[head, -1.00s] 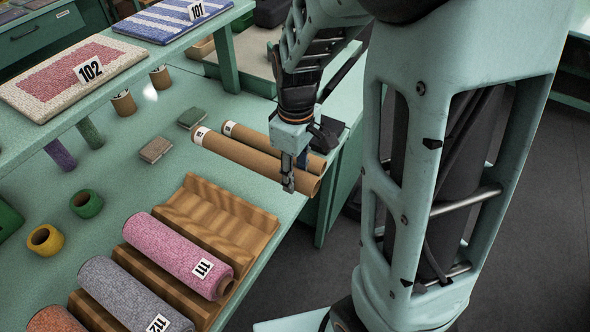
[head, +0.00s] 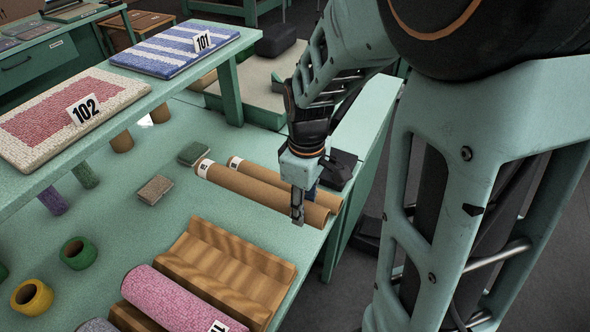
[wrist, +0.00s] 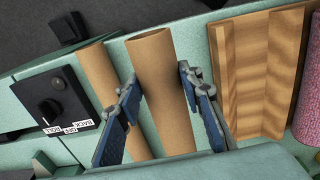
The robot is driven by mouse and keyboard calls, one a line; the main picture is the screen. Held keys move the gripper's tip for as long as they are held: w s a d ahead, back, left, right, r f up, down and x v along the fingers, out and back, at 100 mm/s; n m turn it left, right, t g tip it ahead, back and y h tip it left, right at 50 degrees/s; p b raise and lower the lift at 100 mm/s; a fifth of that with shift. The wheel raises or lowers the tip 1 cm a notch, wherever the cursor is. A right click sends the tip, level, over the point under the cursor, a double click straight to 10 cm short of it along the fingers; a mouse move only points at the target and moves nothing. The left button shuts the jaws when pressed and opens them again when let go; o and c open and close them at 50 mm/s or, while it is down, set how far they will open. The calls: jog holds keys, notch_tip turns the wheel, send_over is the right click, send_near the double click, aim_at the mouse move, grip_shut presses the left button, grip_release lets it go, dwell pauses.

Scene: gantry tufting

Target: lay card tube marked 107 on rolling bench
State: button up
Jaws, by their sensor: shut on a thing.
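Two brown card tubes lie side by side on the green bench (head: 203,128) near its right edge. My gripper (head: 298,217) reaches down over the nearer tube (head: 238,188); the farther tube (head: 265,178) lies just behind it. In the wrist view my blue-padded fingers (wrist: 160,105) stand on both sides of the nearer tube (wrist: 160,60), shut on it. The other tube (wrist: 95,70) is just left, outside the fingers. Both tubes have small white labels at their left ends, too small to read. I cannot tell which is 107, or whether the held tube is clear of the bench.
A black control box (wrist: 58,112) is beside the farther tube. A raised shelf (head: 150,92) bears rugs marked 101 and 102. Yarn spools and small blocks lie left.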

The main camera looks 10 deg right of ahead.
jog(key=shift+f+b, duration=2.95)
jog(key=shift+f, duration=1)
jog(key=o, duration=1.4)
notch_tip(320, 180, up, 12)
jog(key=shift+r, duration=0.1)
